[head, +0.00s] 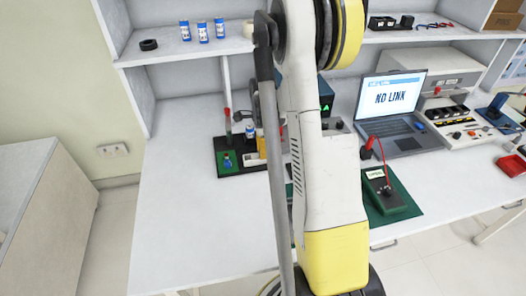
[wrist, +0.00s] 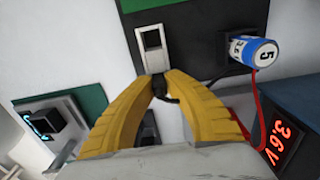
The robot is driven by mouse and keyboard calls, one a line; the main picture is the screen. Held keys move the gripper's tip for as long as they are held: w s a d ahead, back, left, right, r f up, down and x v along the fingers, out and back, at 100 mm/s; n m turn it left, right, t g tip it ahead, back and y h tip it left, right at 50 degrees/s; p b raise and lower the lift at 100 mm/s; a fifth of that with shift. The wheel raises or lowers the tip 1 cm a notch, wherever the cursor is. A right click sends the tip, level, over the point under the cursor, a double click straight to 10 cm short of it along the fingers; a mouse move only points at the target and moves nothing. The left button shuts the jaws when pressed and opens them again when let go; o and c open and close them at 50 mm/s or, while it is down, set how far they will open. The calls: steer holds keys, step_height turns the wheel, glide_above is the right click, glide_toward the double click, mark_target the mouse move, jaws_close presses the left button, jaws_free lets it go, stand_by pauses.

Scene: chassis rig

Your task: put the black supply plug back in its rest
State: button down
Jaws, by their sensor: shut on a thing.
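My gripper (wrist: 159,78) shows in the wrist view with its two yellow fingers closed together at the tips. They are shut on a small black piece, the black plug (wrist: 161,90), mostly hidden between the fingers. A pale upright block with a dark rectangular opening (wrist: 153,42) stands just beyond the fingertips; it looks like the rest, but I cannot be sure. The plug appears outside that opening. Whether the fingertips touch the block is unclear. In the head view my arm hides the gripper and the plug.
A blue and white cell marked 5 (wrist: 252,52) and a red 3.6V display (wrist: 280,143) stand to the right, with a red wire near them. A laptop (head: 392,97) reads NO LINK. The bench's left part (head: 190,190) is clear.

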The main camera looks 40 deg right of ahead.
steer(key=c, duration=1.4)
jaws_free()
step_height(320, 180, up, 12)
steer(key=shift+f, duration=0.1)
steer(key=s+a+r+n+t, duration=0.1)
steer(key=a+r+n+t, duration=0.1)
steer(key=a+r+n, duration=0.65)
steer(key=s+a+n+t, duration=0.1)
steer(key=s+a+n, duration=0.2)
steer(key=a+n, duration=0.2)
steer(key=s+a+n+t, duration=0.2)
steer(key=s+a+n, duration=0.2)
steer(key=a, duration=0.5)
steer(key=s+a+n+t, duration=0.2)
steer(key=s+a+n, duration=0.1)
steer(key=a+n, duration=0.3)
steer(key=shift+s+a+r+n, duration=0.25)
steer(key=shift+s+a+n, duration=0.15)
steer(key=shift+n, duration=0.05)
